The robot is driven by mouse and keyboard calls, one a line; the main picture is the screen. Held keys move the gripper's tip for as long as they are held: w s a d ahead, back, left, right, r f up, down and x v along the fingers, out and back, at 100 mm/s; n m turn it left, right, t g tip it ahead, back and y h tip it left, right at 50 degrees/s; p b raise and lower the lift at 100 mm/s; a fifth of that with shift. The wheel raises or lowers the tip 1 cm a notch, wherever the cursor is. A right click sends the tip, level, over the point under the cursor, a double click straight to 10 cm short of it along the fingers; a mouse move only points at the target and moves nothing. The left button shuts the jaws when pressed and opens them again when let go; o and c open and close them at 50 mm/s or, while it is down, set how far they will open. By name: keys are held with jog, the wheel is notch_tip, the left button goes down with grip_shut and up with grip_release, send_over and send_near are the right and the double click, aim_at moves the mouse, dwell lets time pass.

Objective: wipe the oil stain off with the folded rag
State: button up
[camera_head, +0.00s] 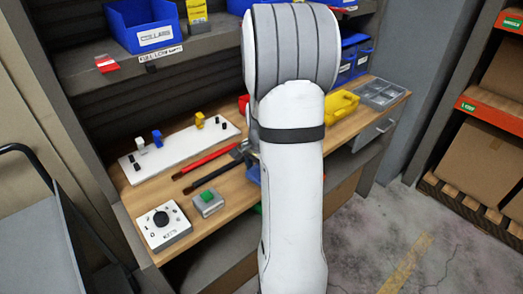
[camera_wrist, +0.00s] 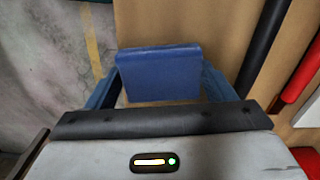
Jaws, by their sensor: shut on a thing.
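The folded rag (camera_wrist: 158,74) is a blue block-like pad in the middle of the wrist view. My gripper (camera_wrist: 160,88) is shut on it, with a finger at either side. In the head view a small piece of blue (camera_head: 253,174) shows beside my arm at the workbench's front edge and is probably the rag. My arm hides most of the gripper there. I cannot make out the oil stain in either view; my arm covers part of the bench top. Whether the rag touches the wood is unclear.
The wooden workbench (camera_head: 236,187) holds a white board (camera_head: 180,147), red (camera_head: 209,158) and black (camera_head: 208,178) bars, a grey block with a green top (camera_head: 208,201), a control box (camera_head: 164,226) and a yellow case (camera_head: 341,106). A shelf with blue bins (camera_head: 145,27) stands behind.

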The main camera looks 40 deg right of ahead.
notch_tip(320, 180, up, 3)
jog(key=shift+w+d+f+p, duration=0.1)
jog(key=shift+d+p, duration=0.05)
jog(key=shift+p, duration=0.55)
jog(key=shift+r+p, duration=0.55)
jog(key=shift+r, duration=0.15)
jog(key=shift+r+p, duration=1.4)
jog(key=shift+r, duration=0.65)
